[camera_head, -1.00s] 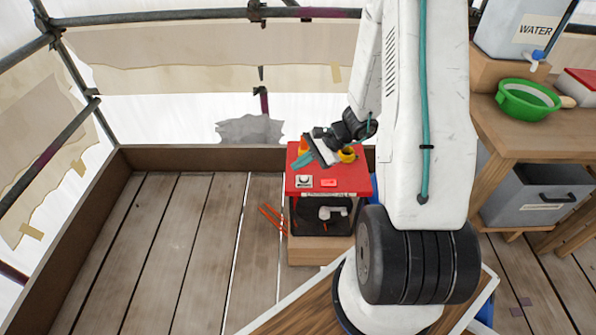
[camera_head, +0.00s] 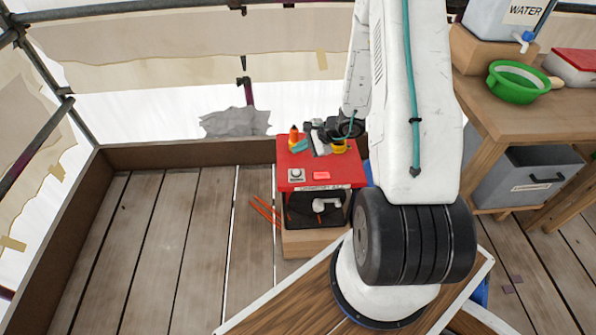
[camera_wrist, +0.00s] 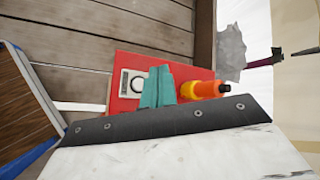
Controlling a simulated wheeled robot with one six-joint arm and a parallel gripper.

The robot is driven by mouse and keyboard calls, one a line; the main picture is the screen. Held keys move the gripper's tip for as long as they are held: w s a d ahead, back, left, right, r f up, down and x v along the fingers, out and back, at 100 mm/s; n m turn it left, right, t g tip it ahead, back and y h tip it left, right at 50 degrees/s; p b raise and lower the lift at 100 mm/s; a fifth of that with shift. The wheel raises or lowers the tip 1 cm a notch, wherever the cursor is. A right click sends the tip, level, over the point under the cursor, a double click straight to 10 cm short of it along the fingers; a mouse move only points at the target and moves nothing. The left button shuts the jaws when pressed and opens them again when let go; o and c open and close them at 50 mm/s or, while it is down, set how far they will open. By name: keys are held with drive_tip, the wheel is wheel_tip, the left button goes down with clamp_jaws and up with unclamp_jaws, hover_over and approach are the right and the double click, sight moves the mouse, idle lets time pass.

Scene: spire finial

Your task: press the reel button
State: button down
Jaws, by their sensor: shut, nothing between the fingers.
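The red-topped machine (camera_head: 350,174) stands on a wooden block. Near its front edge are a white plate with a round dark-rimmed part (camera_head: 296,175) and a small bright red piece (camera_head: 321,175). I cannot tell for sure which is the reel button. The plate also shows in the wrist view (camera_wrist: 131,84), just left of my gripper (camera_wrist: 157,76). My gripper's teal fingers are shut and empty, over the red top, behind the plate in the head view (camera_head: 300,146). They appear apart from the plate; their height over the top is unclear.
An orange and yellow upright object (camera_head: 294,137) stands beside the fingers; it is close on their right in the wrist view (camera_wrist: 203,89). A yellow item (camera_head: 340,148) sits behind, partly hidden by my wrist. Orange sticks (camera_head: 265,212) lie on the floor. A workbench (camera_head: 490,110) stands right.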

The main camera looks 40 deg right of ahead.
sight(300, 172)
wheel_tip(300, 172, down, 8)
drive_tip(key=shift+f, duration=0.1)
idle(0.4)
idle(2.0)
drive_tip(key=shift+w+f, duration=0.1)
drive_tip(key=shift+f, duration=0.25)
drive_tip(key=shift+f, duration=0.4)
idle(0.5)
drive_tip(key=shift+r, duration=0.85)
drive_tip(key=shift+r, duration=2.5)
